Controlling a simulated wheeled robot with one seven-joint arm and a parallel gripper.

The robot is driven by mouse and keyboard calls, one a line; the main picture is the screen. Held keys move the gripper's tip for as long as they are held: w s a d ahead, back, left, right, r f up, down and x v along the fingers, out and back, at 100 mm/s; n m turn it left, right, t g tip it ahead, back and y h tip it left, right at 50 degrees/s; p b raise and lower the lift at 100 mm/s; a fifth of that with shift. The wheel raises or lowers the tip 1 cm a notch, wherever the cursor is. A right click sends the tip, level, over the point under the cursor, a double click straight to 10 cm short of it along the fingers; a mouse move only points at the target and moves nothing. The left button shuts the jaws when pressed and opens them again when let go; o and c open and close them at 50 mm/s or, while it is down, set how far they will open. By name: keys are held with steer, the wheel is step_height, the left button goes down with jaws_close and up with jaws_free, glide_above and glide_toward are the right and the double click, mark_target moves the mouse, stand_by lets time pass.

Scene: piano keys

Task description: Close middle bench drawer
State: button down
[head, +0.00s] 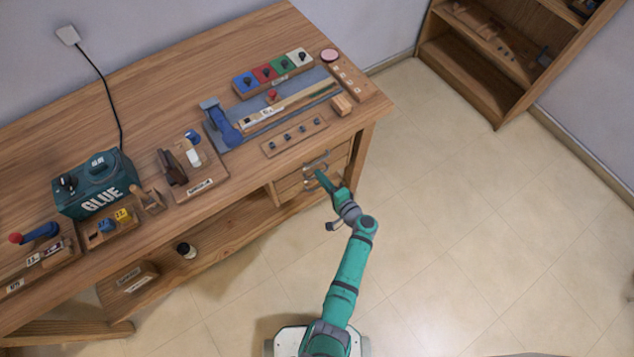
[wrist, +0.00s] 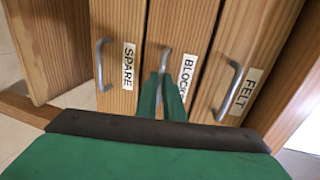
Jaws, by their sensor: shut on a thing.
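The bench drawers show in the wrist view as three wooden fronts side by side, labelled SPARE (wrist: 128,66), BLOCK (wrist: 187,78) and FELT (wrist: 245,92). The middle drawer (wrist: 180,25) is the BLOCK one. My gripper (wrist: 163,82) has its narrow green fingers closed at the metal handle (wrist: 165,54) of this drawer; the fingers hide the handle's lower part. In the head view my gripper (head: 320,174) reaches the drawer stack under the bench's right end and covers part of the fronts. I cannot tell how far the middle drawer stands out.
The wooden bench (head: 215,75) carries a blue-grey fixture, a block row (head: 272,71), a glue box (head: 97,186) and small trays. A lower shelf (head: 225,222) runs beneath. A shelf unit (head: 480,50) stands at the back right. The floor (head: 470,210) right of my arm is clear.

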steer(key=shift+w+a, duration=0.1)
steer(key=shift+w, duration=0.05)
steer(key=c, duration=1.9)
jaws_free()
steer(key=v, duration=1)
steer(key=shift+s, duration=0.3)
